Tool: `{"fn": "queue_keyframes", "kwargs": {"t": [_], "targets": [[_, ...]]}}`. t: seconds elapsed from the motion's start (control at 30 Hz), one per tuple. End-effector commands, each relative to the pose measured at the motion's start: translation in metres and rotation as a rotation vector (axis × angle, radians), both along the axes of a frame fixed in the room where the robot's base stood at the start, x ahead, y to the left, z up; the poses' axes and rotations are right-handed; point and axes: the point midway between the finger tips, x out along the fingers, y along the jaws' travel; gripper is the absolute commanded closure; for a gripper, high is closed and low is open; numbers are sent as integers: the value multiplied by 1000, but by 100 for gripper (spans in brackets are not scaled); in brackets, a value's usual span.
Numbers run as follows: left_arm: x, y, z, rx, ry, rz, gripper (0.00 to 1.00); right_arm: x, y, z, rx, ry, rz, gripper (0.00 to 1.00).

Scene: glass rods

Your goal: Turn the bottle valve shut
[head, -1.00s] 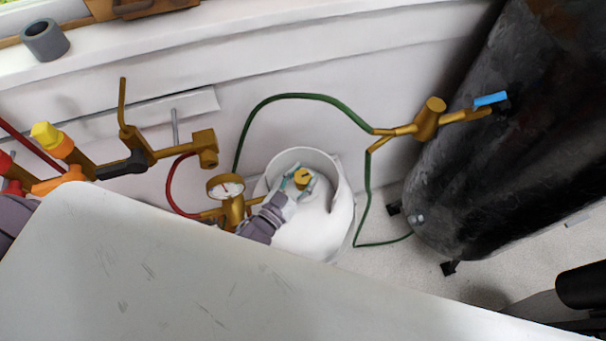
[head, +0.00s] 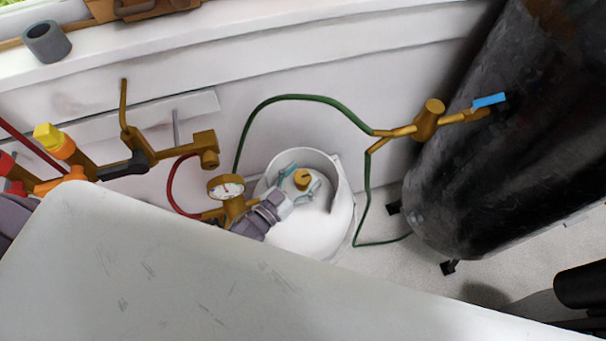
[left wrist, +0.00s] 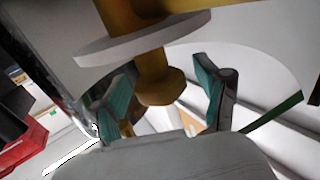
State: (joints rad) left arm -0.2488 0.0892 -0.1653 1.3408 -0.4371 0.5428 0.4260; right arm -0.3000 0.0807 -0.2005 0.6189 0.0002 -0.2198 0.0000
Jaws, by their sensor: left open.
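The white gas bottle (head: 297,232) stands on the floor by the wall, with a raised collar around its top. Its brass valve (head: 302,180) sits inside the collar. My left gripper (head: 300,177) reaches in from the lower left and is open, with its teal fingertips apart on either side of the valve. I cannot tell whether they touch it. In the left wrist view both fingers (left wrist: 162,88) are spread, and a brass fitting with a pale disc (left wrist: 160,50) lies above and between them. My right gripper is not in view.
A brass regulator with a dial gauge (head: 226,187) stands close beside my left wrist. A green hose (head: 300,97) arches behind the bottle to a brass fitting (head: 428,120) at the dark tank (head: 480,150). A pale tabletop (head: 170,270) fills the foreground.

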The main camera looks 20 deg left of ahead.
Motion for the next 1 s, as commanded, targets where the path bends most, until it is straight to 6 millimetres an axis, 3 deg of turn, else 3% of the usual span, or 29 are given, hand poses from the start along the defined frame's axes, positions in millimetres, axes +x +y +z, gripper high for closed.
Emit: {"fn": "queue_keyframes", "kwargs": {"t": [0.17, 0.63, 1.0], "targets": [[0, 0, 12, 1, -2, -1, 26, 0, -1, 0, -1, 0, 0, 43], [0, 0, 89, 1, -3, -2, 26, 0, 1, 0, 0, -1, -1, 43], [0, 0, 100, 0, 0, 0, 26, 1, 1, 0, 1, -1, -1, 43]]}}
